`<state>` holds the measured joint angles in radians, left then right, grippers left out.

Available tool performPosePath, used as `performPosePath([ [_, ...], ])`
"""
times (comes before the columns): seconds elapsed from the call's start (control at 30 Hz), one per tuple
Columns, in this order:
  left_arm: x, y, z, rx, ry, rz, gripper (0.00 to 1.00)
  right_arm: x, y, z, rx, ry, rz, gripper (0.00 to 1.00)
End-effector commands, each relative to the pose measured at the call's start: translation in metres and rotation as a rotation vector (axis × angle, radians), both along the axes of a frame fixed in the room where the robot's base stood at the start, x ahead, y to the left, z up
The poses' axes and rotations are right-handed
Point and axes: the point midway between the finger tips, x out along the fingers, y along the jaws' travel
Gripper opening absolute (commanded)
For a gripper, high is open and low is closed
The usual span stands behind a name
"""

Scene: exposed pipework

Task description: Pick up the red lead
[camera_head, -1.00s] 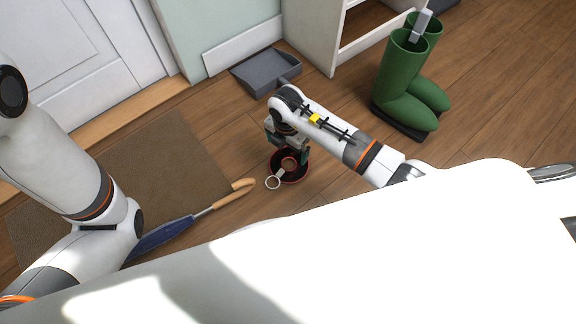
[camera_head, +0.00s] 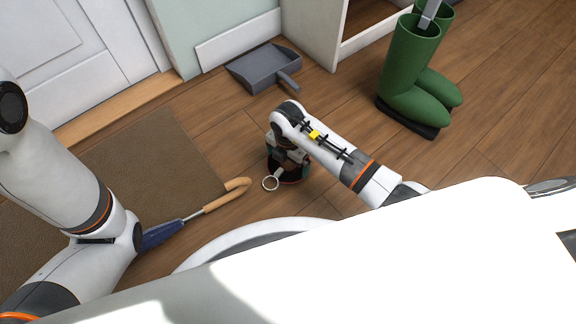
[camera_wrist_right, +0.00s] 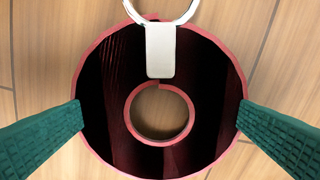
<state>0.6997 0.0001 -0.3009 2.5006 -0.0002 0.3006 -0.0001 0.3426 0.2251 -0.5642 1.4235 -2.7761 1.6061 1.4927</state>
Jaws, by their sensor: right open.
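The red lead (camera_wrist_right: 160,165) lies coiled on the wooden floor, a dark roll with red edges and a round hole in the middle. A white tab and metal ring (camera_wrist_right: 160,50) sit at its top edge in the right wrist view. In the head view only part of the lead (camera_head: 291,181) shows below my right gripper, with the ring (camera_head: 270,183) beside it. My right gripper (camera_wrist_right: 160,110) is open over the lead, its green fingers overlapping the rim on opposite sides. I cannot tell whether they touch it. My left gripper is out of view.
A brown mat (camera_head: 150,165) and a blue umbrella (camera_head: 165,233) with a wooden handle lie to the left. A grey dustpan (camera_head: 262,68) is behind. Green boots (camera_head: 412,85) stand at the right near a white shelf unit (camera_head: 318,30). Floor right of the lead is clear.

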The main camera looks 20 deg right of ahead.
Motion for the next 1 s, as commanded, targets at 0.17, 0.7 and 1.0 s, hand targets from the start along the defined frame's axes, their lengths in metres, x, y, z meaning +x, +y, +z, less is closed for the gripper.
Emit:
performPosePath([
  [0.17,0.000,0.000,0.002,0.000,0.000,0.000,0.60,0.000,0.000,0.002,0.000,0.000,0.000,0.95],
  [0.7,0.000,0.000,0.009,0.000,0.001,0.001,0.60,0.001,0.000,0.011,0.000,-0.001,0.000,0.66],
  [1.0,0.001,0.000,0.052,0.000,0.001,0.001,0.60,0.001,0.000,0.060,-0.001,-0.002,0.000,0.66],
])
